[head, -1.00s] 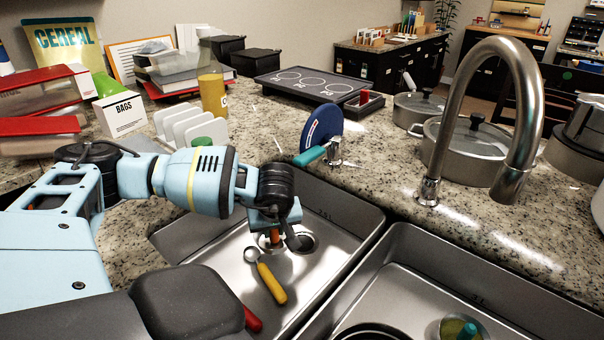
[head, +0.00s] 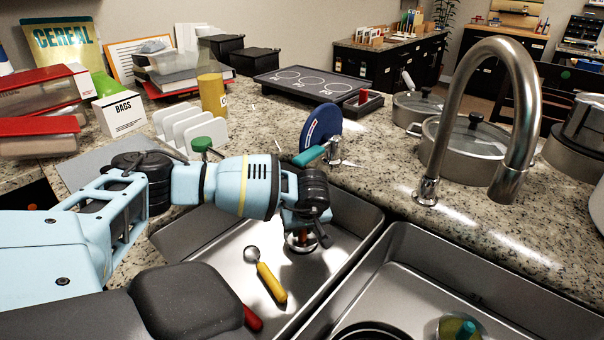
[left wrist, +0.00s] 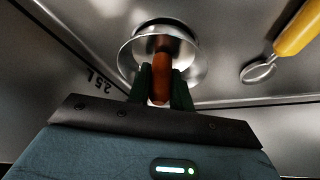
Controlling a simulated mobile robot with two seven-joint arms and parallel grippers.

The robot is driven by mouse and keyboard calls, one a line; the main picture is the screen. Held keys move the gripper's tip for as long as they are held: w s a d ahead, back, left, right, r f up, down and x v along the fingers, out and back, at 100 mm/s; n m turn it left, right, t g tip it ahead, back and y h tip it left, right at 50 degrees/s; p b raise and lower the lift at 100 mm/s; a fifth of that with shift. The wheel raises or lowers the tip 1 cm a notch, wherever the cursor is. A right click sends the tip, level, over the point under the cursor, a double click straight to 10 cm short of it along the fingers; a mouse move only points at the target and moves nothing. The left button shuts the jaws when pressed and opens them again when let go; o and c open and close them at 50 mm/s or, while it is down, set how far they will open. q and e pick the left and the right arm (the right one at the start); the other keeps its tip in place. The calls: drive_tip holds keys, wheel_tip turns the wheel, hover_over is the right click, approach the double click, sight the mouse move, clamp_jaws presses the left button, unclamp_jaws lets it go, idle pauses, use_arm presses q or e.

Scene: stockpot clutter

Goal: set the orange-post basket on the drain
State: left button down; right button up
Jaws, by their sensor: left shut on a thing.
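The orange-post basket (head: 301,243) is a round metal strainer with an upright orange-brown post. My left gripper (head: 308,228) is shut on the post, low in the left sink bowl. In the left wrist view the post (left wrist: 161,72) stands between the dark fingertips of the gripper (left wrist: 161,88), with the metal dish around its far end. The basket lies over the drain place in the head view and hides most of the drain. I cannot tell whether it is seated or slightly above. My right gripper is not in view.
A yellow-handled scoop (head: 268,280) lies in the left sink (head: 225,268), close to the basket. A red handle (head: 252,318) lies nearer the front. A green-topped thing (head: 462,329) sits in the right sink. The steel faucet (head: 536,110) rises at the right.

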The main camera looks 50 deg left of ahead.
use_arm(q)
drive_tip(key=shift+f, duration=0.2)
drive_tip(key=c, duration=1.7)
unclamp_jaws()
drive_tip(key=shift+f, duration=0.1)
drive_tip(key=o, duration=0.4)
drive_tip(key=shift+o, duration=0.2)
drive_tip(key=shift+d+r, duration=0.1)
drive_tip(key=shift+r, duration=0.45)
drive_tip(key=v, duration=1.1)
drive_tip(key=shift+p, duration=0.45)
